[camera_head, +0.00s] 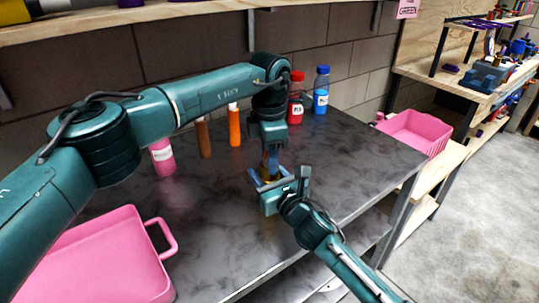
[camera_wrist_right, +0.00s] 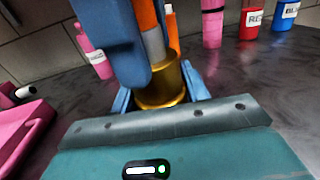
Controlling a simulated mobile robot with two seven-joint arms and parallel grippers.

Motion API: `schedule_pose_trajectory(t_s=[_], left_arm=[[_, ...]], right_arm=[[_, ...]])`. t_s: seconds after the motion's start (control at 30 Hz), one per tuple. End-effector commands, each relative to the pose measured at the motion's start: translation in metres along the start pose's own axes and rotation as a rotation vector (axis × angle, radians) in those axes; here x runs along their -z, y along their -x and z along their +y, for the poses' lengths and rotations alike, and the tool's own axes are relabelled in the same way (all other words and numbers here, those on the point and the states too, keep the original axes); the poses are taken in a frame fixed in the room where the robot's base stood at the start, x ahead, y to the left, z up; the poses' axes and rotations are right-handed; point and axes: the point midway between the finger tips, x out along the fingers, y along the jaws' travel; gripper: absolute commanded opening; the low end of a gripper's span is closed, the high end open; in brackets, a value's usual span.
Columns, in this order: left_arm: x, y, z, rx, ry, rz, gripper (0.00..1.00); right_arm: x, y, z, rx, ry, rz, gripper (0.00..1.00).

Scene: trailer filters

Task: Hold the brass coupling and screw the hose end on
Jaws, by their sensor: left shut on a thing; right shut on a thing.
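The brass coupling (camera_wrist_right: 166,85) stands upright between the blue fingers of my right gripper (camera_wrist_right: 160,100), which is shut on it. In the head view my right gripper (camera_head: 270,182) reaches in from the lower right, above the dark bench. My left gripper (camera_head: 271,163) points down from above, directly over it, shut on the hose end. In the right wrist view a grey piece with an orange part above it, seemingly the hose end (camera_wrist_right: 154,45), meets the coupling's top. A blue left finger (camera_wrist_right: 112,40) partly covers it. How far it is threaded cannot be told.
Along the back of the bench (camera_head: 350,150) stand a pink bottle (camera_head: 162,158), brown and orange bottles (camera_head: 234,125), a red bottle (camera_head: 296,100) and a blue bottle (camera_head: 321,90). A pink tray (camera_head: 95,260) lies front left. A pink bin (camera_head: 415,130) is on the right.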

Motion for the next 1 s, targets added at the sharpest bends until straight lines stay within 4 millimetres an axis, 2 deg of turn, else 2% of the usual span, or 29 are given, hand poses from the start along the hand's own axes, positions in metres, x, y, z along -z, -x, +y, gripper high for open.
schedule_pose_trajectory(t_s=[0.07, 0.23, 0.27, 0.53, 0.83, 1.0], left_arm=[[0.000, 0.000, 0.000, 0.000, -0.119, 0.000, 0.12], [0.000, 0.000, 0.000, 0.000, -0.130, 0.000, 0.12], [0.000, 0.000, 0.000, 0.000, -0.130, 0.000, 0.42], [0.000, 0.000, 0.000, 0.000, -0.128, 0.000, 0.64], [0.000, 0.003, 0.000, -0.001, -0.127, -0.001, 0.65], [0.000, 0.026, 0.001, -0.003, -0.127, -0.002, 0.65]], right_arm=[[0.000, 0.000, 0.000, 0.001, 0.000, 0.001, 0.00], [0.000, 0.000, 0.000, 0.001, 0.000, 0.001, 0.00], [0.000, 0.000, 0.000, 0.001, 0.000, 0.001, 0.00], [0.000, 0.000, 0.000, 0.001, 0.000, 0.001, 0.00], [0.000, 0.000, 0.000, 0.001, 0.000, 0.001, 0.00], [0.000, 0.000, 0.000, 0.001, 0.000, 0.001, 0.00]])
